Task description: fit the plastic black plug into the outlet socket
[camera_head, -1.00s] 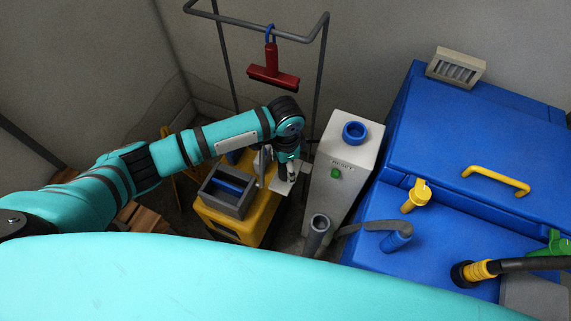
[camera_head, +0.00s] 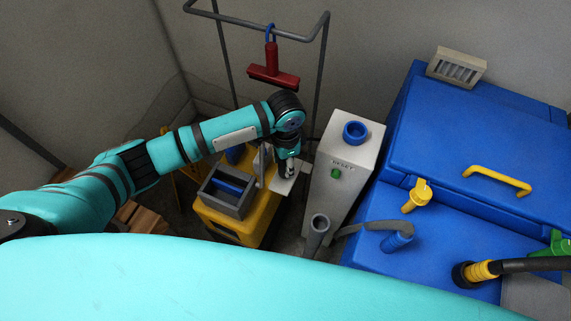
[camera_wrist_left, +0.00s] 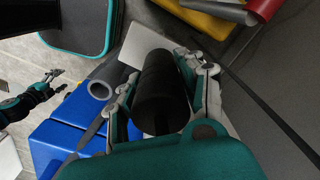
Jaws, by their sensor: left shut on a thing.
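My left gripper (camera_head: 288,167) points down beside the yellow cart, left of the white box. In the left wrist view, its fingers (camera_wrist_left: 162,100) are shut on the black plug (camera_wrist_left: 158,92), a thick dark cylinder between them. In the head view, the plug is mostly hidden by the gripper. A pale flat plate (camera_wrist_left: 143,42) lies beyond the plug in the left wrist view. I cannot make out the outlet socket's opening. My right gripper (camera_wrist_left: 53,76) is small and distant in the left wrist view; its jaws are unclear.
The white box (camera_head: 345,165) with a green button and blue ring stands close right of the gripper. A yellow cart (camera_head: 228,224) with a grey tray is left. A grey pipe (camera_head: 318,232) stands in front. A large blue machine (camera_head: 455,180) fills the right.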

